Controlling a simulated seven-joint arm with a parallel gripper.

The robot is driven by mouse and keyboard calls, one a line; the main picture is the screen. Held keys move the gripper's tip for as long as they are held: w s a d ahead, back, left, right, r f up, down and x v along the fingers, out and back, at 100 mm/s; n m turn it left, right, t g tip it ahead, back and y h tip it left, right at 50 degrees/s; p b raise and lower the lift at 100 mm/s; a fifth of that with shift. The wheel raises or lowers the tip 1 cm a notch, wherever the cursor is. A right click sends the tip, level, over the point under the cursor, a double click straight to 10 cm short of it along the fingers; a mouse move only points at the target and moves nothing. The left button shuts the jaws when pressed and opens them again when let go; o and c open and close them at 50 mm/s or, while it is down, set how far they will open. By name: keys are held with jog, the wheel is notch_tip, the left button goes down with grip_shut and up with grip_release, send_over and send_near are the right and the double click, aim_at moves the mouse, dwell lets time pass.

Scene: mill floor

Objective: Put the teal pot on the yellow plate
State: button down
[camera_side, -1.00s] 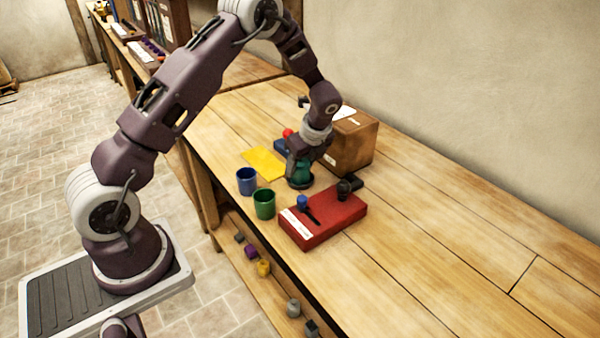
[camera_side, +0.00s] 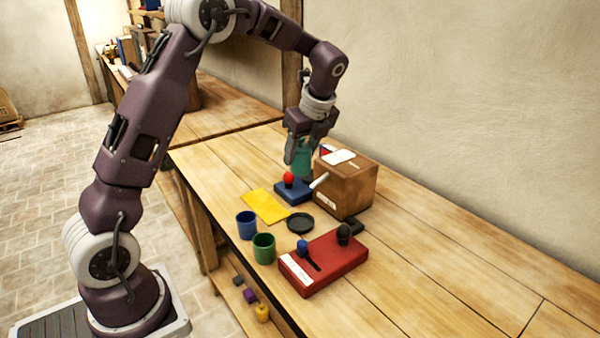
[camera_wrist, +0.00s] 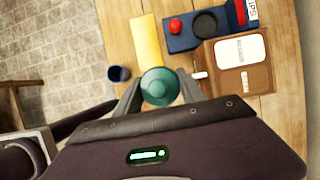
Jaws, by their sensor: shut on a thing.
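The teal pot (camera_side: 301,157) is held in the air between the fingers of my gripper (camera_side: 299,150), which is shut on it. In the side view it appears above the blue box with the red knob and beside the brown box. In the wrist view the pot (camera_wrist: 159,87) shows from above between the fingertips. The yellow plate (camera_side: 265,206) lies flat and bare on the bench, lower and to the left of the pot. It also shows in the wrist view (camera_wrist: 146,42), beyond the pot.
A blue box (camera_side: 293,192) with a red knob stands beside the plate. A brown box (camera_side: 347,188) is to the right. A black round dish (camera_side: 300,223), blue cup (camera_side: 246,225), green cup (camera_side: 264,248) and red box (camera_side: 324,264) stand nearer. The right bench is clear.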

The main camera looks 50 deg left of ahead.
jog(key=shift+a+r, duration=0.25)
jog(key=shift+r, duration=0.1)
jog(key=s+a+f, duration=0.2)
jog(key=a+f, duration=0.1)
jog(key=a, duration=0.5)
jog(key=s+a+f, duration=0.1)
jog(key=a+f, duration=0.3)
jog(key=a, duration=0.4)
jog(key=f, duration=0.6)
jog(key=a+f, duration=0.1)
jog(key=f, duration=0.3)
jog(key=shift+s+f, duration=0.1)
jog(key=shift+s, duration=0.15)
jog(key=shift+f, duration=0.1)
jog(key=c, duration=0.7)
grip_release()
jog(key=shift+f, duration=0.1)
